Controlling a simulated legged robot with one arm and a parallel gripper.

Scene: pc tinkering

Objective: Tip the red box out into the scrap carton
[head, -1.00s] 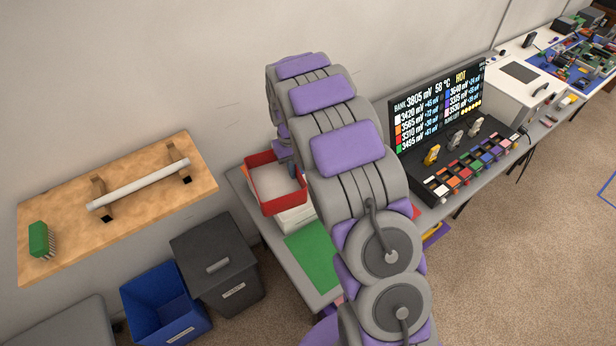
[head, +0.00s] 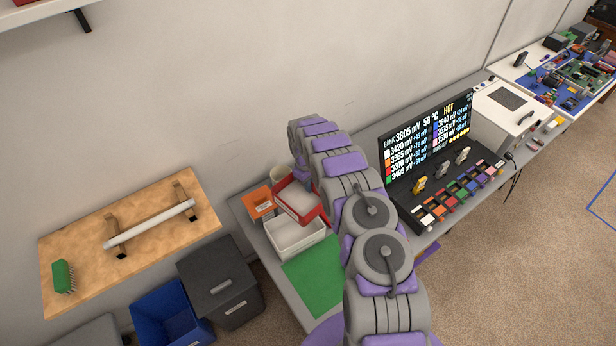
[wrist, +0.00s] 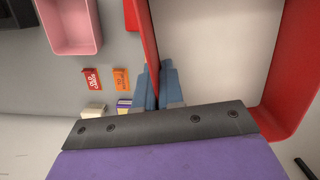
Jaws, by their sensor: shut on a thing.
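The red box (head: 318,218) has a pale inside and is in my grip in the head view, just behind and right of a white open tray. In the wrist view its red wall (wrist: 299,110) and pale floor fill the right side. My gripper (wrist: 157,82) is shut on one wall of the red box, a blue finger on each side. My arm hides part of the box in the head view. I see no loose contents in it. I cannot tell which container is the scrap carton; the white tray (head: 290,248) looks empty.
An orange box (head: 257,200) and a beige cup (head: 279,173) stand beside the red box. A green mat (head: 314,272) lies in front. A display panel (head: 430,135) stands to the right. A pink tray (wrist: 72,25) shows in the wrist view. Dark (head: 218,283) and blue (head: 165,312) bins stand left.

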